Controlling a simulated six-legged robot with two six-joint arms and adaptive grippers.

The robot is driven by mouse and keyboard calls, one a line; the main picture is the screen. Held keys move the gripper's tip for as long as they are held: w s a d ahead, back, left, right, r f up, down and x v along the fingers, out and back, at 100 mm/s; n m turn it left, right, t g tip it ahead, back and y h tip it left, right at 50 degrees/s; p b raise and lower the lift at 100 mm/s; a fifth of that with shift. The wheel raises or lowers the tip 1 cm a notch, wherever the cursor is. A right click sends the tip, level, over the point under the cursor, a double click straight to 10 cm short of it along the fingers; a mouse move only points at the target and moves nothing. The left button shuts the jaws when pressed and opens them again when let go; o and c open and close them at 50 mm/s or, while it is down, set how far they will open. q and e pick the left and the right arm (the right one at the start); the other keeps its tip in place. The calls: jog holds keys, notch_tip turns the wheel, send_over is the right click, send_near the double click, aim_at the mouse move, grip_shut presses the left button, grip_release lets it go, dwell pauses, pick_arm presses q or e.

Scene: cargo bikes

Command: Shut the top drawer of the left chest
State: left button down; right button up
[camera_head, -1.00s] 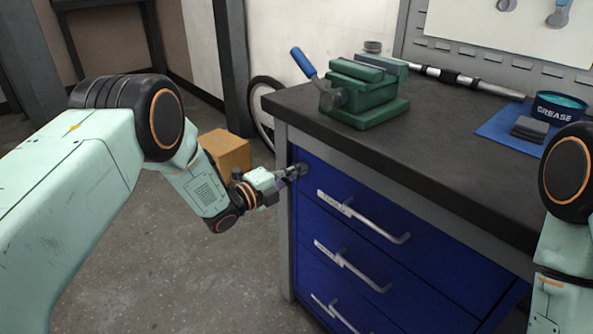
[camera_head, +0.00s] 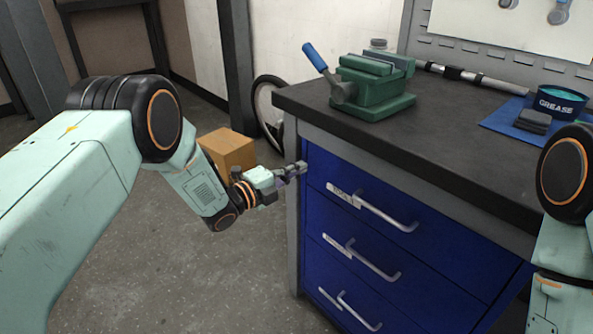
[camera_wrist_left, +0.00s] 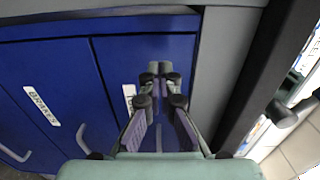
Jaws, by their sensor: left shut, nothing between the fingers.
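The blue chest (camera_head: 300,215) stands under the dark workbench. Its top drawer (camera_head: 330,168) has a white label and a silver bar handle (camera_head: 385,212). Its front looks about level with the drawers below; any small gap is hard to tell. My left gripper (camera_head: 301,168) is shut and empty, at the upper left corner of the top drawer by the grey frame post. In the left wrist view my closed fingertips (camera_wrist_left: 160,70) point at the blue drawer front (camera_wrist_left: 120,62); contact is unclear. My right arm shows at the right edge, its gripper out of view.
On the bench top (camera_head: 420,140) are a green vise (camera_head: 370,88), a silver bar (camera_head: 470,77), and a grease tin (camera_head: 560,102) on a blue mat. A cardboard box (camera_head: 230,150) and a wheel (camera_head: 268,108) stand behind my left gripper. The floor at left is open.

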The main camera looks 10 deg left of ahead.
pick_arm(q)
jog(key=p+v, duration=0.4)
jog(key=v, duration=0.5)
jog(key=s+a+f+n+g+y, duration=0.2)
jog(key=s+f+n+g+y, duration=0.15)
jog(key=s+f+n, duration=0.45)
jog(key=s+a+f+n+g+y, duration=0.2)
jog(key=s+f+n+y, duration=0.2)
jog(key=s+f+n, duration=0.45)
jog(key=s+r+n+g+y+p, duration=0.1)
jog(key=s+n+g, duration=0.3)
jog(key=s, duration=0.9)
jog(key=s+r+n+g+y+p, duration=0.2)
jog(key=s+n+g+p, duration=0.2)
jog(key=s, duration=1)
jog(key=shift+s+a+r+n+g, duration=0.25)
jog(key=shift+a+r+n+g, duration=0.15)
jog(key=shift+n, duration=0.35)
jog(key=shift+y, duration=0.25)
